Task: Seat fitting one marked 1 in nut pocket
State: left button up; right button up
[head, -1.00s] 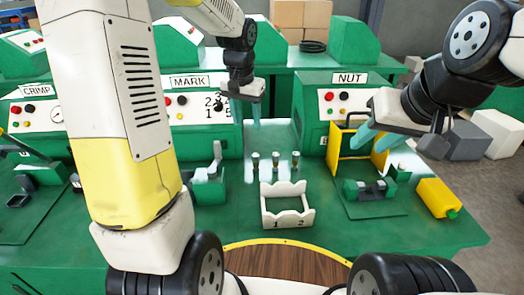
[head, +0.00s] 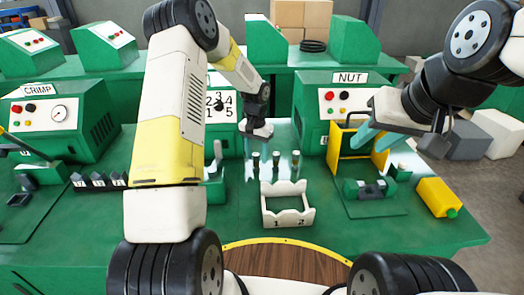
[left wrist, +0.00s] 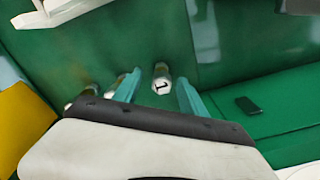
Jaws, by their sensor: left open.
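Three small dark fittings with pale ends stand upright in a row on the green table; the left one (head: 255,160) is nearest my left gripper (head: 259,150). The left wrist view shows the fitting marked 1 (left wrist: 162,82) between the open teal fingers of that gripper (left wrist: 160,95), not visibly clamped. The other fittings there are partly hidden by a finger and the gripper body. The nut fixture (head: 351,190), with a dark pocket in its middle, stands before the NUT machine (head: 315,115).
A white two-place rack (head: 289,221) marked 1 and 2 stands in front of the fittings. The CRIMP machine (head: 95,110) is at left. The table between rack and nut fixture is clear.

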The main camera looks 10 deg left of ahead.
aim_at(256, 160)
pick_arm(q)
notch_tip(256, 160, down, 4)
jog(key=shift+w+a+r, duration=0.1)
jog(key=shift+r, duration=0.1)
grip_shut()
jog(key=shift+r, duration=0.1)
